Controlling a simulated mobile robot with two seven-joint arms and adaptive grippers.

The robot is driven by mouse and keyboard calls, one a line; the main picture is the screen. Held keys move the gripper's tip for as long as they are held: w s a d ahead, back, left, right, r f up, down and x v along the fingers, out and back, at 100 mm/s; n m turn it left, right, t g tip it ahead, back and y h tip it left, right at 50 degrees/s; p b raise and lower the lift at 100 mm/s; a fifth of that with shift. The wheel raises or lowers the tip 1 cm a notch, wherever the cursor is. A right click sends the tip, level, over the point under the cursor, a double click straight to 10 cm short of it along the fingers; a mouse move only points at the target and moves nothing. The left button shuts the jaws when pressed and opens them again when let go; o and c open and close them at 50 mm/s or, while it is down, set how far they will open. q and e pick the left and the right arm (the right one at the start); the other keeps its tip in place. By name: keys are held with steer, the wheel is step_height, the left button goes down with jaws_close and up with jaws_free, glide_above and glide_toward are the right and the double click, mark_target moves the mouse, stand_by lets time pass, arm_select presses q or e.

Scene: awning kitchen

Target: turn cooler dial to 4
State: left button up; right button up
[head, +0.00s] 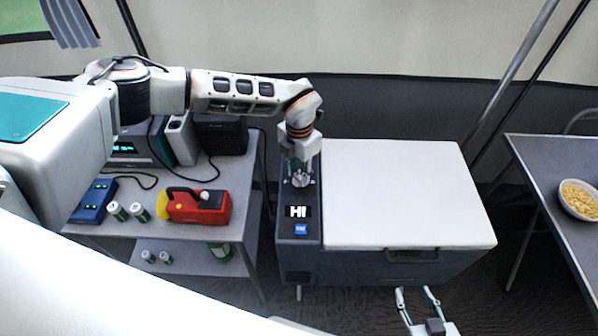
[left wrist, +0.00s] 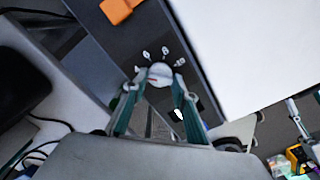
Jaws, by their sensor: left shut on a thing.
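The cooler (head: 395,190) has a white lid and a dark control panel along its left side. Its display (head: 298,211) reads "HI", with a blue label or button (head: 300,230) below. In the left wrist view, the round pale dial (left wrist: 159,72) has a small reddish mark and white numbers around it; they are too small to read surely. My left gripper (head: 301,180) is over the panel with its fingers shut on the dial, one each side. In the head view it covers the dial. My right gripper (head: 416,291) is open and empty at the cooler's front.
A grey table (head: 210,247) at left holds a red and yellow device (head: 205,206), a blue box (head: 93,203), cans (head: 118,211) and a black box (head: 220,135). A table (head: 545,190) with a bowl (head: 579,199) stands right. Above the lid is free room.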

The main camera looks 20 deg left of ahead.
mark_target(299, 177)
arm_select(q)
steer(key=o, duration=1.1)
steer(key=shift+r, duration=0.1)
step_height(299, 177, up, 12)
steer(key=shift+f, duration=0.15)
